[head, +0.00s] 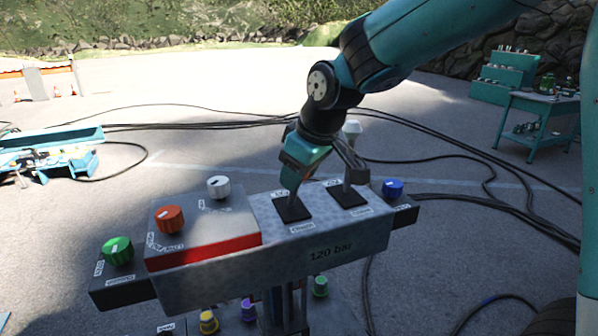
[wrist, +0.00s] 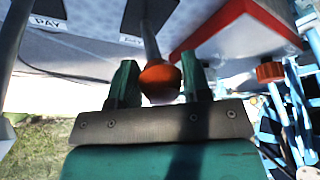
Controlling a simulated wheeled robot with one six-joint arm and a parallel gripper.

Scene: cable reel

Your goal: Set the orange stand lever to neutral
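The orange stand lever has a round orange knob (wrist: 160,78) on a grey shaft (wrist: 150,40) in the wrist view. The shaft rises from a dark slot plate (head: 292,209) on the grey control box. My gripper (head: 291,180) is over this lever from above. In the wrist view its two teal fingers (wrist: 160,85) stand on either side of the knob with no clear gap, so it looks shut on it. In the head view my gripper hides the knob, and only a short length of shaft shows. The lever's exact tilt is hard to tell.
A second lever with a white knob (head: 351,129) stands close on the right in its own plate (head: 349,197). A blue dial (head: 392,189) is beyond it. Red (head: 170,220), white (head: 218,187) and green (head: 118,251) dials are on the left. Cables cross the ground.

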